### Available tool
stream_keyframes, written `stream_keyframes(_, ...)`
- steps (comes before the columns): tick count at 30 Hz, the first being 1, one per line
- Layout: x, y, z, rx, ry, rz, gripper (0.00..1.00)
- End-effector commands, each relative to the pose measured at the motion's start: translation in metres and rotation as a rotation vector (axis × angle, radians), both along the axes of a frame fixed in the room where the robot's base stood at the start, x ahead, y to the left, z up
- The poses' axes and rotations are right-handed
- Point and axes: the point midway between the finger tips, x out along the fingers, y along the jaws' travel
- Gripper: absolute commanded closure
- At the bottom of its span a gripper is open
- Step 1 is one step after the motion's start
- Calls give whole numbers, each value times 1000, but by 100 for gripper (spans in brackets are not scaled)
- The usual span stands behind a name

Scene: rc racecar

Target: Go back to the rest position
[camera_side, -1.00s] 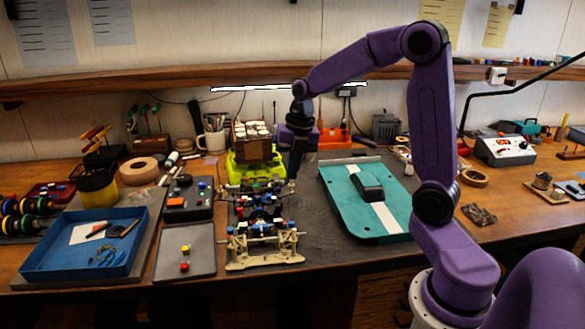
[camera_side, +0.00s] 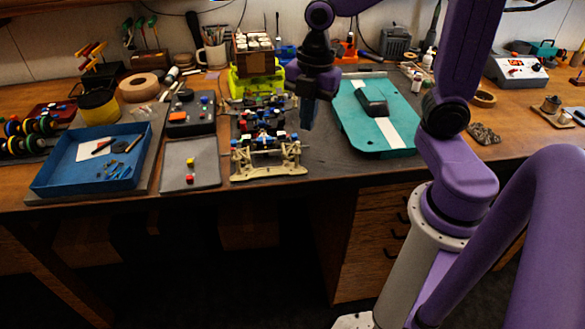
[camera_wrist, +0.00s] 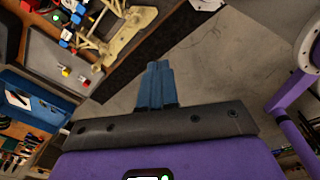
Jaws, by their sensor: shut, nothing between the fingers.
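My gripper (camera_side: 307,112) hangs pointing down over the dark mat, just right of the racecar chassis (camera_side: 268,160) in the side view. In the wrist view my gripper's blue fingers (camera_wrist: 158,84) are together with nothing between them, over the bench's front edge and the floor. The chassis, tan with several coloured parts on it, stands on the mat and also shows at the top left of the wrist view (camera_wrist: 118,32). My gripper looks apart from it.
A teal board (camera_side: 360,128) with a white stripe lies right of my gripper. A grey tray (camera_side: 205,175) with small red and yellow pieces and a blue tray (camera_side: 60,180) with tools lie to the left. The floor in front of the bench is clear.

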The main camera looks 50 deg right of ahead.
Motion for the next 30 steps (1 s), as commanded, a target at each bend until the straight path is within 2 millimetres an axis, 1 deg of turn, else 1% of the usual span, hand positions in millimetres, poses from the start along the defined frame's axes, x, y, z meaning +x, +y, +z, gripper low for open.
stream_keyframes(1, -14, 6, 0, -2, 8, -41, 100)
stream_keyframes(4, -40, 16, -2, -6, 23, -150, 100)
stream_keyframes(8, -73, 24, -4, -15, 40, -290, 100)
stream_keyframes(12, -106, 25, -8, -23, 51, -442, 100)
stream_keyframes(15, -126, 24, -11, -30, 56, -538, 100)
stream_keyframes(18, -140, 21, -13, -32, 58, -611, 100)
stream_keyframes(21, -148, 20, -15, -35, 58, -660, 100)
stream_keyframes(23, -150, 19, -15, -35, 59, -680, 80)
stream_keyframes(24, -150, 19, -15, -34, 60, -695, 67)
stream_keyframes(25, -149, 19, -15, -34, 61, -711, 64)
stream_keyframes(28, -137, 21, -12, -27, 70, -795, 64)
stream_keyframes(30, -123, 23, -9, -18, 80, -891, 64)
